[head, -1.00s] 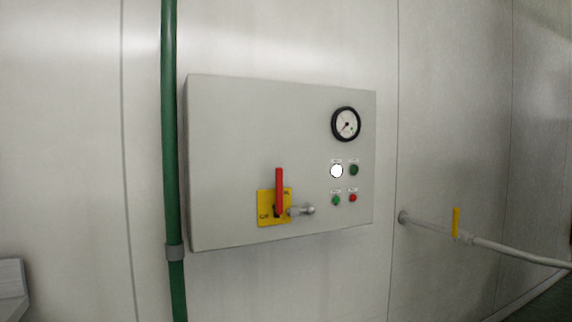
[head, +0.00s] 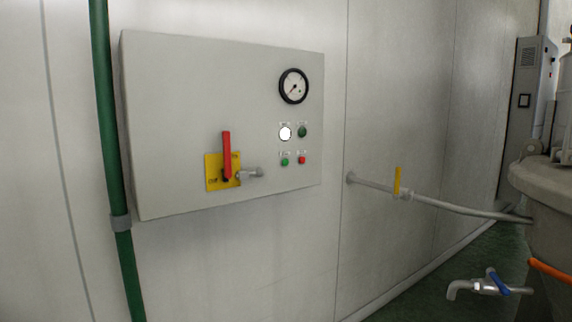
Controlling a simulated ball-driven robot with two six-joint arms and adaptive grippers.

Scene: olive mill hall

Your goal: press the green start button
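A grey control box (head: 180,100) hangs on the pale wall panels, left of the middle in the head view. Low on its right side is a small green button (head: 285,162), with a red button (head: 302,160) just to its right. Above them are a bright white round light (head: 285,133) and a dark green round one (head: 302,132). Small labels there are too small to read. A red lever (head: 227,155) stands upright on a yellow plate (head: 214,171) with a metal part beside it. Neither of my grippers is in view.
A green pipe (head: 106,130) runs down the wall left of the box. A pipe with a yellow handle (head: 397,181) leads right to a large vessel (head: 550,215) with a blue-handled tap (head: 480,287). A tall grey cabinet (head: 530,85) stands behind. Green floor (head: 440,275) shows lower right.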

